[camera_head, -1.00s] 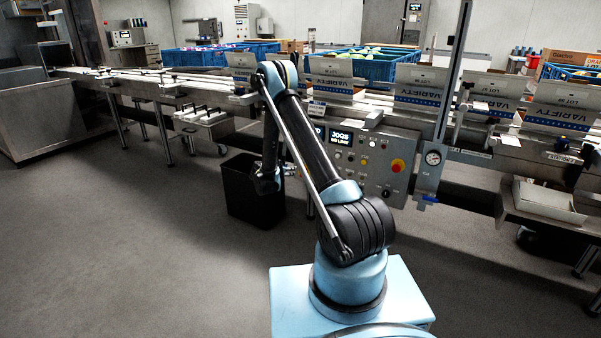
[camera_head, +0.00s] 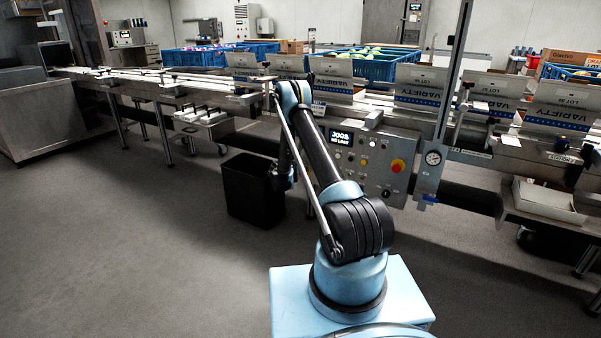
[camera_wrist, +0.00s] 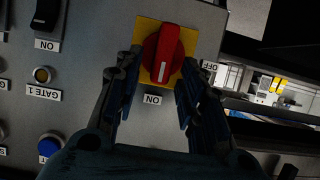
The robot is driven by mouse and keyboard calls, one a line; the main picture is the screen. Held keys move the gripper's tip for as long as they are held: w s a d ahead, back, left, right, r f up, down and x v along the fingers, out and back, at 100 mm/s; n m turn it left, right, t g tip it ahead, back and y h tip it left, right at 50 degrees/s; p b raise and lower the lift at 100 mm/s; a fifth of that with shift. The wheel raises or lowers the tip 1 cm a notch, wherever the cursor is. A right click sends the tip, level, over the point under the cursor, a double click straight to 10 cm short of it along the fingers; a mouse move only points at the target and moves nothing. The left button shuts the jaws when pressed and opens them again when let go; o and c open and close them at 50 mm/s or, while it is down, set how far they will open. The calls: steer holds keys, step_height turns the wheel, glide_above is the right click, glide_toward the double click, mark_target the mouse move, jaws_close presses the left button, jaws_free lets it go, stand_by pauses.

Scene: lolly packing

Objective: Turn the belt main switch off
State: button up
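The belt main switch (camera_wrist: 163,56) is a red rotary knob on a yellow plate in the wrist view. Its white mark points down toward the ON label (camera_wrist: 152,99); the OFF label (camera_wrist: 210,67) is at the right of the plate. My gripper (camera_wrist: 158,70) is open, with one finger on each side of the knob. I cannot tell whether either finger touches it. In the head view my gripper is mostly hidden behind my arm.
The control panel (camera_head: 350,178) carries a lit display (camera_head: 341,136) and a red button (camera_head: 398,166). A black bin (camera_head: 252,190) stands left of my arm.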

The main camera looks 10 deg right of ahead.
jaws_close()
stand_by(0.4)
steer(key=n+h, duration=0.2)
steer(key=n, duration=0.1)
steer(key=w+a+f+n+g+h, duration=0.1)
steer(key=n+h, duration=0.1)
steer(key=n, duration=0.1)
steer(key=a+f+n+g+h, duration=0.1)
steer(key=n, duration=0.2)
steer(key=shift+w+a+h, duration=0.2)
steer(key=shift+w+h, duration=0.15)
steer(key=shift+h, duration=0.05)
stand_by(0.3)
steer(key=shift+n, duration=0.3)
